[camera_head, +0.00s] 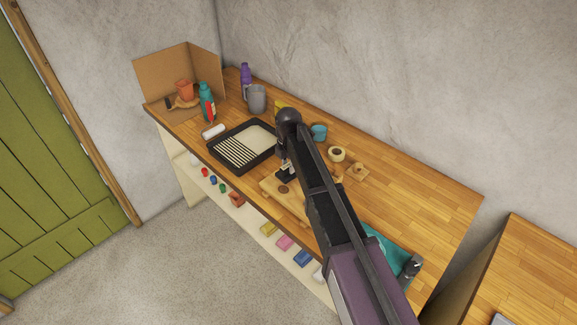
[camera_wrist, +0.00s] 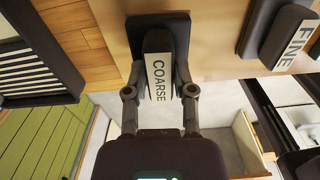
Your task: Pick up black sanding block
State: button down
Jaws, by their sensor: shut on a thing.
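A black sanding block with a white label reading COARSE (camera_wrist: 178,27) is between the two fingers of my gripper (camera_wrist: 160,76) in the wrist view. My gripper is shut on it, one finger on each side of the raised handle. In the head view my gripper (camera_head: 286,166) is over the wooden board (camera_head: 270,187) on the bench, and my arm hides part of this area. I cannot tell whether the block touches the board. A second dark block labelled FINE (camera_wrist: 285,35) lies to the right in the wrist view.
A black paint tray (camera_head: 232,162) lies left of my gripper. A teal cup (camera_head: 319,131), a tape roll (camera_head: 336,154) and a small wooden piece (camera_head: 357,172) stand to the right. Bottles and a grey cup (camera_head: 257,99) stand farther back. The bench's right end (camera_head: 440,205) has bare room.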

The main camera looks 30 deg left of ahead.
jog(key=s+d+r, duration=0.1)
jog(key=s+d, duration=0.3)
jog(key=s, duration=0.3)
jog(key=s+d+p, duration=0.1)
jog(key=s+d, duration=0.3)
jog(key=s, duration=0.3)
jog(key=shift+r, duration=0.35)
jog(key=shift+w, duration=0.1)
jog(key=c, duration=1.1)
grip_release()
grip_shut()
